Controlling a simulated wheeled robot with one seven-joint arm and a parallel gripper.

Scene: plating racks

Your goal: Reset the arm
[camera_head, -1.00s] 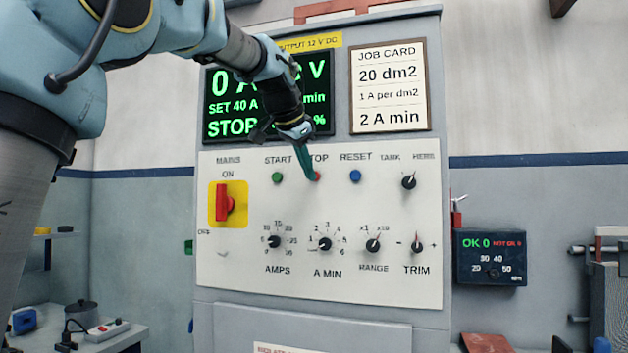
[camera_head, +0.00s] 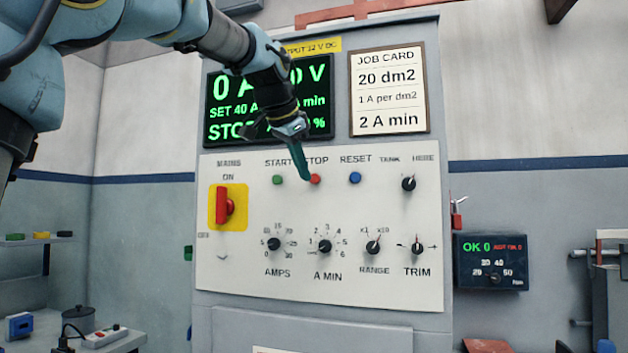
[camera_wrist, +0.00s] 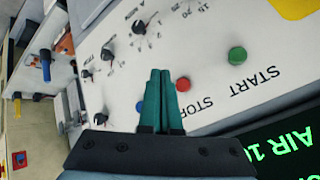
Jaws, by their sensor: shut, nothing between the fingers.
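My gripper (camera_head: 304,172) shows in the head view in front of the upper part of the grey rectifier panel, its teal fingers pointing down. Its tip is just left of the red STOP button (camera_head: 315,179) and right of the green START button (camera_head: 278,180). In the wrist view my gripper (camera_wrist: 161,75) has its two teal fingers side by side, shut and empty. There the red STOP button (camera_wrist: 183,84) is right beside the fingers, and the green START button (camera_wrist: 237,56) is farther right. I cannot tell whether the fingertips touch the panel. My arm covers part of the green display (camera_head: 228,105).
The panel also bears a blue RESET button (camera_head: 355,178), a red mains switch (camera_head: 224,206) on yellow, and several black knobs such as AMPS (camera_head: 274,244). A job card (camera_head: 388,88) is at the upper right. A dark meter box (camera_head: 490,262) hangs to the right.

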